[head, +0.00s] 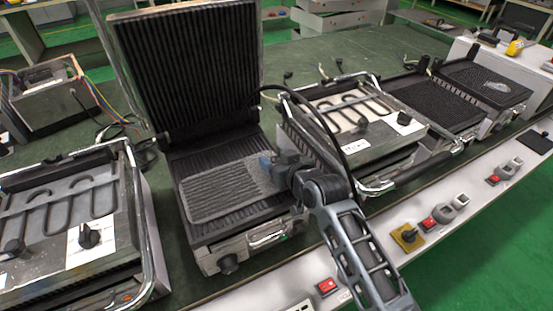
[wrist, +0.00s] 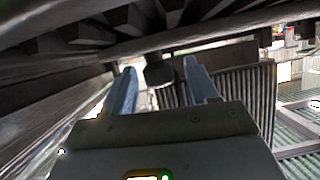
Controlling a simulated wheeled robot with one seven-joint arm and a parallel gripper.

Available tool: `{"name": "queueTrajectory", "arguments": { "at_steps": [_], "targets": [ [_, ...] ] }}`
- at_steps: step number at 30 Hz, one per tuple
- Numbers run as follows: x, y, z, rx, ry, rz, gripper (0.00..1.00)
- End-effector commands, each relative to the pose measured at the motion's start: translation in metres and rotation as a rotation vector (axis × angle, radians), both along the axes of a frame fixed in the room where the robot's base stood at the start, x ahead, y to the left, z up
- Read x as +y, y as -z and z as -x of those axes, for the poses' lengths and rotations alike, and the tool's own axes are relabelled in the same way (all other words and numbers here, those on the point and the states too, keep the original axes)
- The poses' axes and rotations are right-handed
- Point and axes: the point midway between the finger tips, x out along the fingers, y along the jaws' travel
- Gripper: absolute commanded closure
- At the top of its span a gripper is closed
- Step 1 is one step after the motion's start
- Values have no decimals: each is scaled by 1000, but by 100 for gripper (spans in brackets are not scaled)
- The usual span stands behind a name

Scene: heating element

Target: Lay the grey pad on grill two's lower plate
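The grey pad (head: 222,187) is a ribbed rectangle over the lower plate (head: 213,150) of the open grill. It looks roughly flat and slightly skewed to the plate; I cannot tell whether all of it touches. Dark ribs show behind and in front of it. My gripper (head: 270,166) is at the pad's right end and hides part of that edge. In the wrist view, my gripper's two bluish fingers (wrist: 160,88) stand clearly apart, with a dark shape beyond them. A ribbed grey surface (wrist: 245,92) shows to their right; I cannot tell which part it is.
The raised ribbed lid (head: 188,70) stands behind the plate. A grill with exposed heating coils (head: 350,108) is close on the right, and another (head: 65,205) is on the left. A cable passes near my arm. Red switches (head: 327,286) line the bench front.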

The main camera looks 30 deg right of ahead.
Motion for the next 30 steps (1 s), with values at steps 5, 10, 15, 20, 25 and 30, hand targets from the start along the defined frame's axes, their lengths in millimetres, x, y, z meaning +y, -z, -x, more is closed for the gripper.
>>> {"name": "queueTrajectory", "arguments": {
  "at_steps": [5, 10, 15, 20, 25, 30],
  "targets": [
    [0, -1, 0, -1, 0, -1, 40],
    [0, -2, 5, -1, 0, 0, 40],
    [-1, -11, 27, -1, 1, 0, 40],
    [-3, -23, 58, -1, 0, -1, 40],
    [-3, -35, 87, 0, 0, 0, 40],
    [-4, -43, 105, -1, 0, 0, 40]
  ]
}}
